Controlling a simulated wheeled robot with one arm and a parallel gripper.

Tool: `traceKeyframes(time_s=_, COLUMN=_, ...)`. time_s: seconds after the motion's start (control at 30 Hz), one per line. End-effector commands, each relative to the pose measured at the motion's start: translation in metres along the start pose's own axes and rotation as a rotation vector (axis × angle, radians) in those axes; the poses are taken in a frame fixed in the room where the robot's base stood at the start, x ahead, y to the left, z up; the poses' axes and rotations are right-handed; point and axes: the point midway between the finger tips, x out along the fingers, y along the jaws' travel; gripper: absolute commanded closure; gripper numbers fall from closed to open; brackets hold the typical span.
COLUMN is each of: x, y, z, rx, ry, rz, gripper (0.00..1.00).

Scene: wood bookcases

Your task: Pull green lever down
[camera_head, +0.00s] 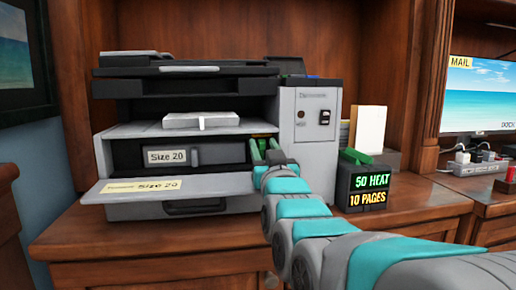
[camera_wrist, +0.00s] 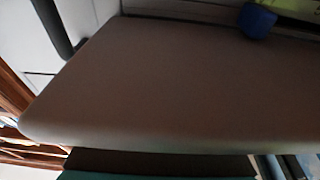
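The grey printer (camera_head: 310,105) stands on the wooden desk with its front open. My gripper (camera_head: 265,147) reaches into the right side of the opening, beside the tray labelled "Size 20" (camera_head: 208,155). Two greenish finger-like prongs show there with a gap between them. A small dark green piece (camera_head: 262,136) lies just behind them and may be the green lever, but it is mostly hidden. I cannot tell whether the fingers touch it. The wrist view is dark and filled by a plain grey-brown panel (camera_wrist: 180,85), with a small blue block (camera_wrist: 257,21) at its upper edge.
The lowered front flap (camera_head: 140,188) juts out at the left, below the opening. A white paper stack (camera_head: 201,120) lies on the shelf above. A black box reading "50 HEAT, 10 PAGES" (camera_head: 368,187) stands right of the printer. A monitor (camera_head: 483,95) is further right.

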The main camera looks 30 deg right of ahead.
Motion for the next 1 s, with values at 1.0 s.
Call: traceKeyframes(time_s=1.0, x=-0.064, y=0.0, z=0.002, rx=0.0, ry=0.005, rz=0.001, gripper=0.47)
